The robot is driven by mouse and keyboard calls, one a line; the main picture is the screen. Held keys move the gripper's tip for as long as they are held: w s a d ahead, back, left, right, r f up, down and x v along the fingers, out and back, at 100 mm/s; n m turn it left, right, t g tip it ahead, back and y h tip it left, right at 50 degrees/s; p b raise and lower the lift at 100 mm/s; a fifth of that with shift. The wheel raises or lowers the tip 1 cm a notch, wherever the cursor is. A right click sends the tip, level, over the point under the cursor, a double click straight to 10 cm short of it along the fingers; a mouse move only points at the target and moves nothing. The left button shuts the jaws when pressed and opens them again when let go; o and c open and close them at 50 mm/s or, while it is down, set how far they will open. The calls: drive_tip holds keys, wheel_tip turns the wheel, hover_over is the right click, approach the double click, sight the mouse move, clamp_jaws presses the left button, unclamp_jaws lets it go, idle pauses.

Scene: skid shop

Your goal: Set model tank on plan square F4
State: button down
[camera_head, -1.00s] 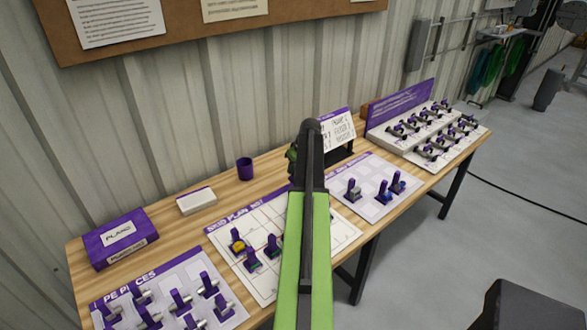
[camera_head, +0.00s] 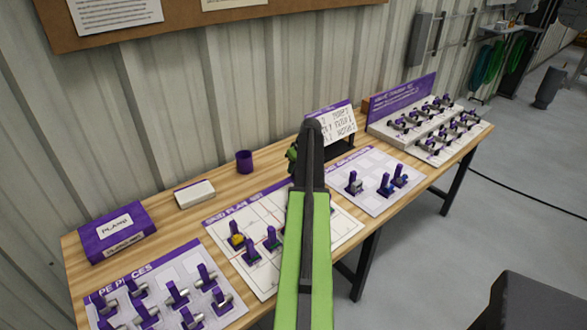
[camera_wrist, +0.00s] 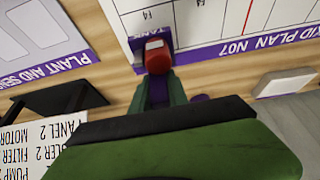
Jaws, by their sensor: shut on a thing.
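The model tank (camera_wrist: 157,55) is red with a purple base marked with lettering. It shows at the tip of my gripper (camera_wrist: 158,88) in the wrist view, over the purple title edge of the skid plan sheet (camera_wrist: 230,48). My gripper is shut on it; I cannot tell whether the base touches the sheet. A plan square label that looks like F4 (camera_wrist: 147,15) shows just beyond the tank. In the head view the plan sheet (camera_head: 228,221) lies mid-table. My arm hides the tank and part of the sheet there.
Several purple-based pieces stand on the plan sheet. A pipe pieces sheet (camera_head: 205,258) lies left, another sheet with pieces (camera_head: 360,203) right. A purple cup (camera_head: 244,162), white box (camera_head: 194,194), purple box (camera_head: 112,233) and card on a stand (camera_head: 331,126) are along the back.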

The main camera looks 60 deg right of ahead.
drive_tip(key=shift+f+b, duration=1.7)
drive_tip(key=shift+f, duration=0.1)
drive_tip(key=shift+f+b, duration=0.7)
drive_tip(key=c, duration=1.2)
unclamp_jaws()
drive_tip(key=shift+r+p, duration=0.6)
wheel_tip(320, 180, up, 7)
drive_tip(key=p, duration=0.7)
drive_tip(key=shift+r, duration=0.1)
